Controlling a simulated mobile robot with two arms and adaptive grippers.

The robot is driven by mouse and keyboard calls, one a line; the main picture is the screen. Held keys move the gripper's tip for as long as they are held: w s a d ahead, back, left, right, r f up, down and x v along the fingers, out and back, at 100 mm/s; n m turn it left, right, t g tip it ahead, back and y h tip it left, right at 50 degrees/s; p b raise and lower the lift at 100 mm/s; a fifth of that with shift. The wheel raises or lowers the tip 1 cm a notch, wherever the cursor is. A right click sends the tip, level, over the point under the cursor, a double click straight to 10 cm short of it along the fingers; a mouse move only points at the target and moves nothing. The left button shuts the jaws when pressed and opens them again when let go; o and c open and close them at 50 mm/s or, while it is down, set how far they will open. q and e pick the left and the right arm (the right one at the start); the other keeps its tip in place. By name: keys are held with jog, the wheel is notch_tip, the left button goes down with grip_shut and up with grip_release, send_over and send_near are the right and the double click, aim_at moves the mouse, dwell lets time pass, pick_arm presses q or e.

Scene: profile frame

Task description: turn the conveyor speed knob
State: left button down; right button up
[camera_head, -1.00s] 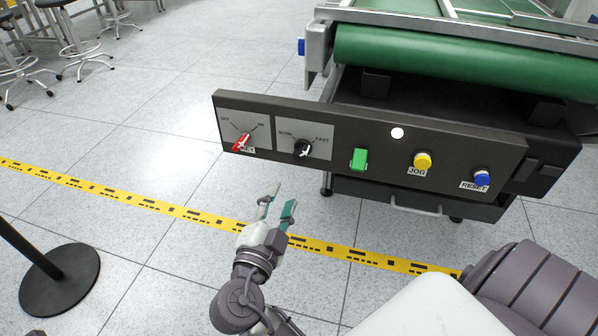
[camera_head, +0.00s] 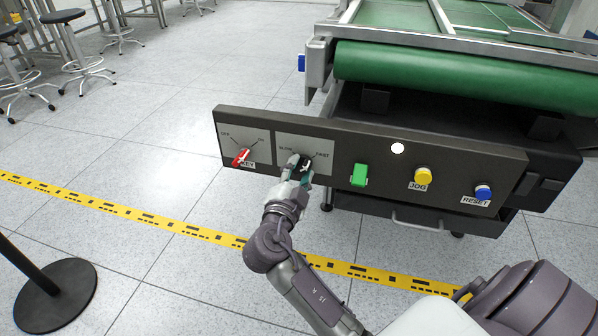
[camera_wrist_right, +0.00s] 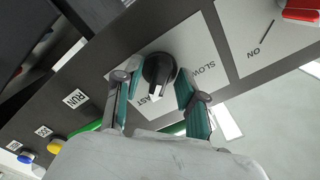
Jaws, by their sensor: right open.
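The black speed knob (camera_wrist_right: 158,70) sits on a light plate marked SLOW and FAST on the control panel (camera_head: 330,142). In the right wrist view its white pointer aims down toward my gripper's palm. My right gripper (camera_wrist_right: 158,92) is open, with its two green-padded fingers on either side of the knob and small gaps showing. In the head view my right gripper (camera_head: 301,166) covers most of the knob, with its fingertips at the panel face. Whether a finger touches the knob, I cannot tell. My left gripper is not seen.
A red key switch (camera_head: 241,157) is left of the plate. A green button (camera_head: 359,175), a yellow JOG button (camera_head: 423,176) and a blue RESET button (camera_head: 483,192) are to the right. The green conveyor belt (camera_head: 460,75) is behind. A black post base (camera_head: 58,292) stands at lower left.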

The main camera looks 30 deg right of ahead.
grip_shut()
